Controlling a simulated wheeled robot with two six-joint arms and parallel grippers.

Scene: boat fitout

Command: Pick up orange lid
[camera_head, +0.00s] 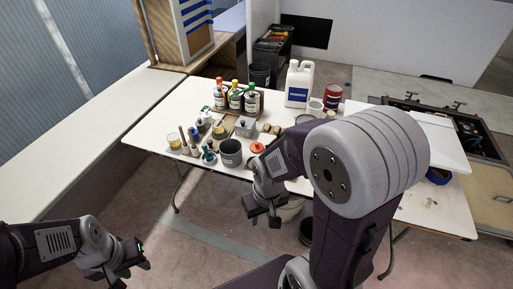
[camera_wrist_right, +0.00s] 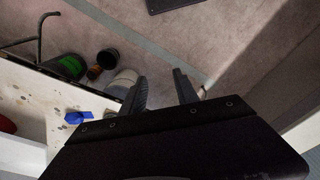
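The orange lid (camera_head: 257,147) is a small flat orange-red disc lying on the white table, close to its front edge and right of a dark grey pot (camera_head: 230,152). My right gripper (camera_head: 264,214) is in front of and below the table edge, apart from the lid. In the right wrist view its two fingers (camera_wrist_right: 160,88) are spread with nothing between them, and the lid is not seen there. My left gripper (camera_head: 130,268) is low at the left, away from the table, with its fingers apart and empty.
The white table (camera_head: 165,112) carries bottles, brushes, pots, a white jug (camera_head: 298,83) and a red tin (camera_head: 333,96). My right arm hides part of its right side. A blue item (camera_wrist_right: 77,117) and floor buckets (camera_wrist_right: 122,83) show in the wrist view.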

